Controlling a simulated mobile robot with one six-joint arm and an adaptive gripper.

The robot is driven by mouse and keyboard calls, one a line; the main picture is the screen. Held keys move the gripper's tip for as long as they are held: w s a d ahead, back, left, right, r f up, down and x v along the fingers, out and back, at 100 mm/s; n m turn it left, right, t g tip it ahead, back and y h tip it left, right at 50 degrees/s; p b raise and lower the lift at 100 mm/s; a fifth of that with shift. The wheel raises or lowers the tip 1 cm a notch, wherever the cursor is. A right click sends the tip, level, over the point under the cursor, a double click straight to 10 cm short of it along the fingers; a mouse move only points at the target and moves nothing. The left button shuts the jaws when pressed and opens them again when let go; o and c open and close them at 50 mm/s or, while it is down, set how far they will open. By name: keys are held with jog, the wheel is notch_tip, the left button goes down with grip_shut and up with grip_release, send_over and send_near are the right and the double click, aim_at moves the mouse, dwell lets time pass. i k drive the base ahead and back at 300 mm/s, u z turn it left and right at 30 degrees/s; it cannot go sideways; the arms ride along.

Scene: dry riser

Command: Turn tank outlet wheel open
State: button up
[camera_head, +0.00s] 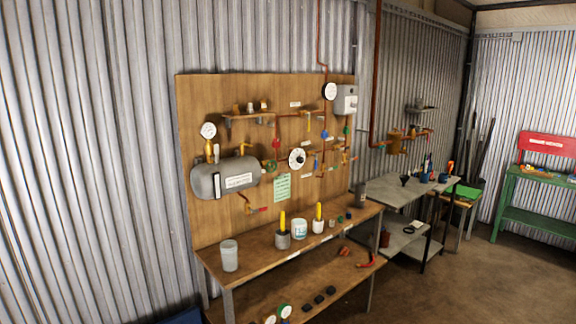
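A grey horizontal tank (208,184) with a white label is mounted on the left of a wooden board. A pressure gauge (208,130) stands on a stem above it. A small green wheel (271,166) sits on the pipework just right of the tank; I cannot tell how far it is turned. A pipe under the tank ends in a fitting with a red handle (257,210). The label text is too small to read. My gripper is not in view.
The board (215,95) also carries a white dial (297,158), copper pipes, a grey box (346,100) and a green notice (282,187). Open floor (460,275) lies at right.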

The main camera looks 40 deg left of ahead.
aim_at(271, 161)
jog(key=u, duration=0.05)
jog(key=i, duration=3.6)
jog(key=u, duration=1.8)
